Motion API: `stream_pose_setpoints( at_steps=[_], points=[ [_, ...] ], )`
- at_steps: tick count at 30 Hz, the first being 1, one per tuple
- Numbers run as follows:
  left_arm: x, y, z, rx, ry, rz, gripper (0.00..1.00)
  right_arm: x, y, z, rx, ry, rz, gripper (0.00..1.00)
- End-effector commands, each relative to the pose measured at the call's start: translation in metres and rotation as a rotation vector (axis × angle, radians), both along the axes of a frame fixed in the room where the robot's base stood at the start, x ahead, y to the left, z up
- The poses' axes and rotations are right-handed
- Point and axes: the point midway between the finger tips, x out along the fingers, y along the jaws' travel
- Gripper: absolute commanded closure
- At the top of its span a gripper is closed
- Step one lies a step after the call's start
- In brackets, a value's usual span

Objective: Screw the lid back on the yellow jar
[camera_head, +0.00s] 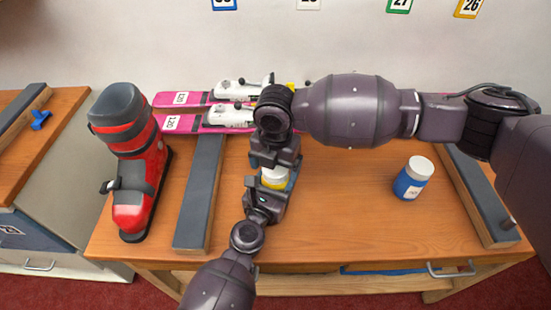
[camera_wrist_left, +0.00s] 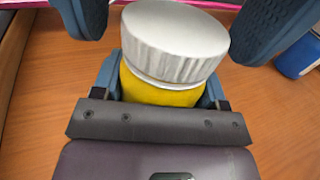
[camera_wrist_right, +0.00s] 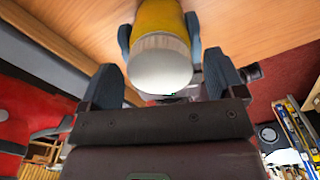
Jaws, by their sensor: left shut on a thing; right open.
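The yellow jar (camera_head: 271,184) stands upright over the middle of the bench. My left gripper (camera_head: 266,197) is shut around its body, which also shows in the left wrist view (camera_wrist_left: 158,92). The pale grey ribbed lid (camera_wrist_left: 175,40) sits on the jar's mouth; I cannot tell whether it is threaded. It also shows in the right wrist view (camera_wrist_right: 160,64). My right gripper (camera_head: 275,163) is open, pointing down just above the jar. Its two fingers are on either side of the lid, with gaps. In the head view my right gripper partly hides the lid.
A blue jar with a white lid (camera_head: 413,178) stands on the right. A red ski boot (camera_head: 135,165) stands at the left, beside a grey-topped rail (camera_head: 198,190). Another rail (camera_head: 480,195) is at the right. Pink skis (camera_head: 185,123) lie along the back.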

Motion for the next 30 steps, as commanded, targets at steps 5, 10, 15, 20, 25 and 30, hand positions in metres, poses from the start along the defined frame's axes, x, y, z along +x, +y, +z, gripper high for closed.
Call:
stream_pose_setpoints(
  at_steps=[5, 10, 15, 20, 25, 30],
  points=[
    [0.0001, 0.0, 0.0002, 0.0, 0.0, 0.0, 1.0, -0.0001, 0.0, -0.0004, 0.0, 0.0, 0.0, 0.12],
    [0.0001, 0.0, 0.0002, 0.0, 0.0, 0.0, 1.0, -0.0001, 0.0, -0.0002, 0.0, 0.0, 0.0, 0.27],
    [0.0001, 0.0, 0.0002, 0.0, 0.0, 0.0, 1.0, 0.0, -0.0001, -0.0002, 0.0, 0.0, 0.0, 0.53],
    [0.0001, 0.0, 0.0002, 0.0, 0.0, 0.0, 1.0, 0.0, -0.0001, -0.0001, 0.0, 0.0, 0.0, 0.63],
    [0.0001, 0.0001, 0.0002, 0.0, 0.0, 0.0, 1.0, 0.0, -0.0001, -0.0001, 0.0, 0.0, -0.004, 0.64],
    [0.0001, 0.0001, 0.0002, 0.0, 0.0, 0.0, 1.0, -0.0006, 0.0002, -0.0009, 0.002, 0.001, -0.121, 0.64]
  ],
)
